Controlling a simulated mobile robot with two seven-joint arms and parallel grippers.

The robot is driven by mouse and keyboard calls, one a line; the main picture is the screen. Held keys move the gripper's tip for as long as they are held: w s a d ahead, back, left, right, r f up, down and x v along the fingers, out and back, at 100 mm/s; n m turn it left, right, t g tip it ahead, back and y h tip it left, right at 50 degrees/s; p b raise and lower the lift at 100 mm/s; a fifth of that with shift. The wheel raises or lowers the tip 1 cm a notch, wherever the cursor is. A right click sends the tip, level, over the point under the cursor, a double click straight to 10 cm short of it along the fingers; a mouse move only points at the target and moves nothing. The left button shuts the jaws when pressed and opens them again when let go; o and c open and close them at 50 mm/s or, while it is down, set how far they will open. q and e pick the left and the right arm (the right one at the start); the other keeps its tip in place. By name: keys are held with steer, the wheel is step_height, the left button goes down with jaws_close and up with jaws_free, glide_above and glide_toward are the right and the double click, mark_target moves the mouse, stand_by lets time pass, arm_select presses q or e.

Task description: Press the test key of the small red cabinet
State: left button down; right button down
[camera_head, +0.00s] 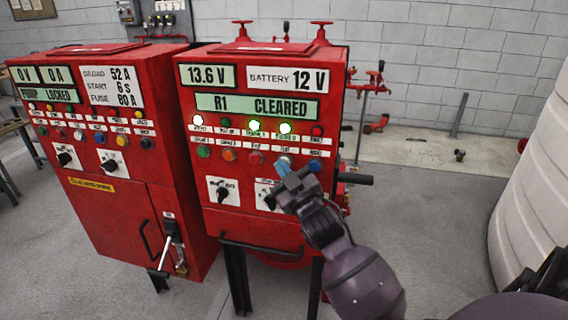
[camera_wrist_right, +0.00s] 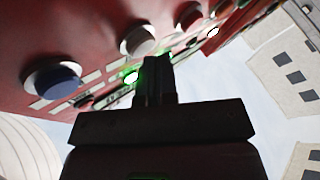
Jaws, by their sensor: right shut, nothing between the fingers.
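The small red cabinet (camera_head: 215,175) stands at the centre of the head view, with displays reading 13.6 V, BATTERY 12 V and R1 CLEARED. Below its lamps is a row of buttons: green (camera_head: 204,151), orange (camera_head: 230,154), red (camera_head: 256,158), a pale one partly behind my gripper, and blue (camera_head: 315,165). The small labels are hard to read; the one above the pale button seems to say TEST. My right gripper (camera_head: 284,168) is shut and empty at the pale button. In the right wrist view its fingertips (camera_wrist_right: 156,62) are close to the pale button (camera_wrist_right: 138,40); contact cannot be told. My left gripper is out of view.
A larger red cabinet (camera_head: 100,195) stands close on the left, with a handle on its front. Two rotary switches and a black bar handle (camera_head: 262,248) sit below the buttons. Red pipework (camera_head: 367,80) rises behind on the right. A white ribbed tank (camera_head: 535,190) stands at far right.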

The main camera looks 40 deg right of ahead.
steer(key=shift+w+d, duration=0.2)
steer(key=shift+d, duration=0.05)
stand_by(0.4)
steer(key=shift+s+a, duration=0.1)
steer(key=shift+a, duration=0.05)
steer(key=shift+s+a+p, duration=0.35)
steer(key=shift+s+a, duration=0.1)
steer(key=shift+a, duration=0.05)
steer(key=shift+a, duration=0.1)
stand_by(0.3)
steer(key=s+a, duration=0.1)
steer(key=s+a+p, duration=0.1)
steer(key=s+a, duration=0.1)
steer(key=shift+s+a, duration=0.15)
steer(key=shift+a, duration=0.15)
stand_by(0.8)
